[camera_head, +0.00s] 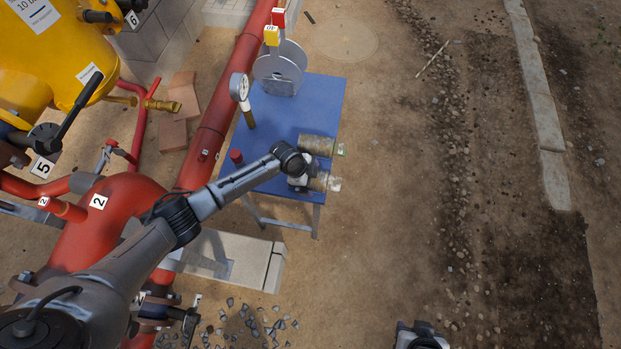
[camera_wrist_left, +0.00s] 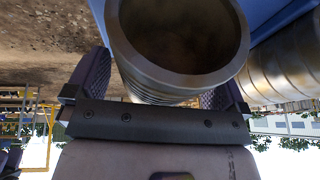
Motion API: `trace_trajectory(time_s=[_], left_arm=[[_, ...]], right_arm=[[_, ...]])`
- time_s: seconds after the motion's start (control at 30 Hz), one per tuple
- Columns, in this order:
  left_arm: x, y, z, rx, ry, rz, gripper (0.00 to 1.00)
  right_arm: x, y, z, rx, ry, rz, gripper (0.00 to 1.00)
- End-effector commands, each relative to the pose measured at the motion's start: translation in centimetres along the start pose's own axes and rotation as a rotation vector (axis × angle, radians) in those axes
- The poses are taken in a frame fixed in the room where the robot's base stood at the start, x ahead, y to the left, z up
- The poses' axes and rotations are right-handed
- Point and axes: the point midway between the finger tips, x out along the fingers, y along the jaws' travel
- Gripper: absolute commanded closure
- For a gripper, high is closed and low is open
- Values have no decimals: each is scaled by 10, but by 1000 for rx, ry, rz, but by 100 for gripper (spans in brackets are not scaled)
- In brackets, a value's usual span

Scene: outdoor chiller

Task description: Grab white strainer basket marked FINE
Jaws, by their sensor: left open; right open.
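A metal strainer basket (camera_head: 322,182) with a whitish tag at its right end lies at the blue table's front right edge. I cannot read FINE on it. My left gripper (camera_head: 301,180) is over its left end. In the left wrist view the basket's round open mouth (camera_wrist_left: 180,35) fills the space between the open fingers, one on each side; I cannot tell whether they touch it. A second basket (camera_head: 317,145) with a green tag lies just behind; its ribbed side (camera_wrist_left: 280,70) also shows in the wrist view. My right gripper (camera_head: 420,338) is partly cut off at the bottom edge.
Open dirt ground lies to the right.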

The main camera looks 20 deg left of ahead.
Motion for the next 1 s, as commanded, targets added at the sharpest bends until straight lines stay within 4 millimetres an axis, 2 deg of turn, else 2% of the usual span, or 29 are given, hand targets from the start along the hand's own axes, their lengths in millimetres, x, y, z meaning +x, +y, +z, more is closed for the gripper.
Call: trace_trajectory(time_s=[0.67, 1.0], left_arm=[[4, 0, 1, 0, 0, 0, 0], [3, 0, 1, 0, 0, 0, 31]], right_arm=[[3, -2, 0, 6, 1, -5, 57], [3, 0, 1, -2, 0, 2, 57]])
